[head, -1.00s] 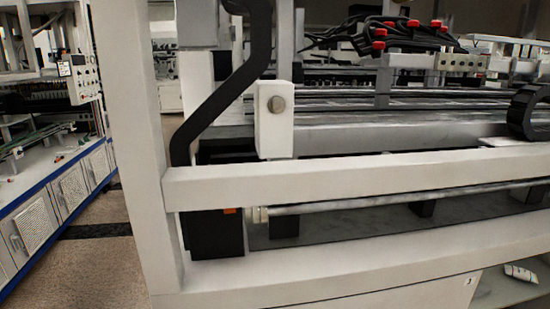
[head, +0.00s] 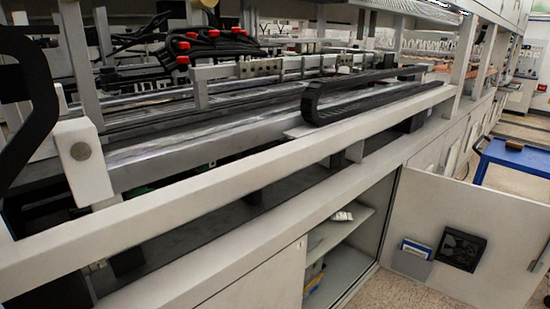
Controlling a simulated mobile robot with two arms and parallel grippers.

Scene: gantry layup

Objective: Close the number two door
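A white cabinet door (head: 455,225) stands swung open at the lower right, below the long white machine frame. Its inner face shows, with a grey pocket holding a blue-and-white item (head: 415,248) and a black square vent or fan (head: 461,249). A handle shows at its right edge. The open cabinet (head: 345,262) to its left has a shelf with a small white item (head: 342,216) on it. A closed white panel (head: 255,280) lies left of the opening. I cannot read a number on the open door. Neither of my grippers is in view.
A blue cart or table (head: 520,155) stands at the right behind the open door. A white rail (head: 230,180) runs along the machine front. Speckled floor (head: 385,290) shows below the door. A black cable chain (head: 350,95) lies on the machine.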

